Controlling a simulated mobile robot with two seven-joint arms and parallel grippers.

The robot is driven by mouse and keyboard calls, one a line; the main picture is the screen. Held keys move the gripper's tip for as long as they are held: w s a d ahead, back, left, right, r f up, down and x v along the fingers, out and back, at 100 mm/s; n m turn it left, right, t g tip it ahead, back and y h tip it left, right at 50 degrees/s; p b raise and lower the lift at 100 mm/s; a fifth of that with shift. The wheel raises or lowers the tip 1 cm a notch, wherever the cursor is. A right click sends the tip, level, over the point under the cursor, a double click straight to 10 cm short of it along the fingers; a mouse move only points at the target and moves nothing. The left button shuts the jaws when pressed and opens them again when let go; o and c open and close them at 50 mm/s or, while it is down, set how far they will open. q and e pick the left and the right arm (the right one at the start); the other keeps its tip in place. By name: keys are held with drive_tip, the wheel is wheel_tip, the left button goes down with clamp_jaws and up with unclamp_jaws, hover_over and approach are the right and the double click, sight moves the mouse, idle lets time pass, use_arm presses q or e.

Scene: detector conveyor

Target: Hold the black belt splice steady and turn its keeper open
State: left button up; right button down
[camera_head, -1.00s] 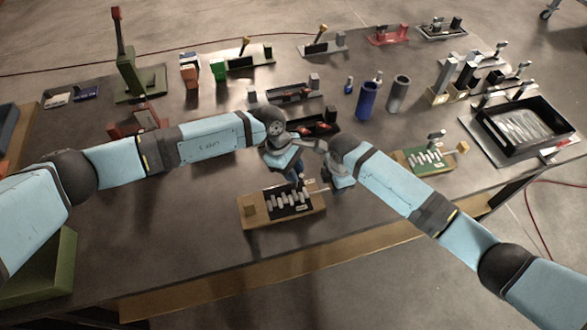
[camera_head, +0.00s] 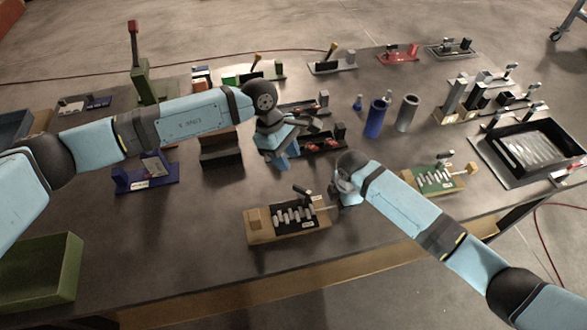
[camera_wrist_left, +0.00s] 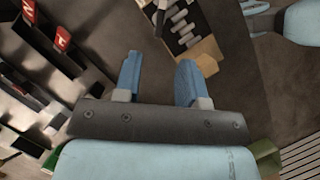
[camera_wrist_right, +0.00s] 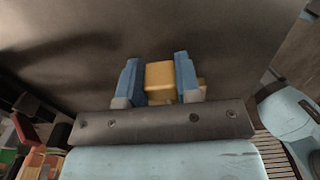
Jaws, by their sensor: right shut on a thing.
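The black belt splice (camera_head: 296,217) lies on a tan base (camera_head: 285,238) near the table's front, with several grey rollers across it. A small dark lever (camera_head: 303,191), which looks like its keeper, stands tilted at its back edge. My right gripper (camera_head: 338,198) is at the splice's right end, beside a thin rod. In the right wrist view my right gripper (camera_wrist_right: 158,85) is shut on a yellow-tan block (camera_wrist_right: 159,75). My left gripper (camera_wrist_left: 158,82) is open and empty, behind and above the splice; the splice shows ahead of it in the left wrist view (camera_wrist_left: 183,25).
A green splice (camera_head: 437,179) lies to the right of my right arm. Blue (camera_head: 376,119) and grey (camera_head: 407,113) cylinders stand behind. A black tray (camera_head: 535,150) is at the far right, and a green bin (camera_head: 40,268) at the front left.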

sight(302, 189)
use_arm(q)
drive_tip(key=shift+w+a+r, duration=0.1)
drive_tip(key=shift+a+r, duration=0.1)
drive_tip(key=shift+r, duration=0.35)
drive_tip(key=shift+o, duration=0.3)
drive_tip(key=o, duration=0.7)
drive_tip(key=shift+o, duration=0.5)
drive_tip(key=shift+d+n, duration=0.2)
drive_tip(key=shift+n, duration=0.4)
drive_tip(key=s+d+n+t+y, duration=0.2)
drive_tip(key=d+n+y, duration=0.2)
drive_tip(key=n, duration=1.3)
wheel_tip(302, 189, down, 11)
drive_tip(key=shift+s+f, duration=0.1)
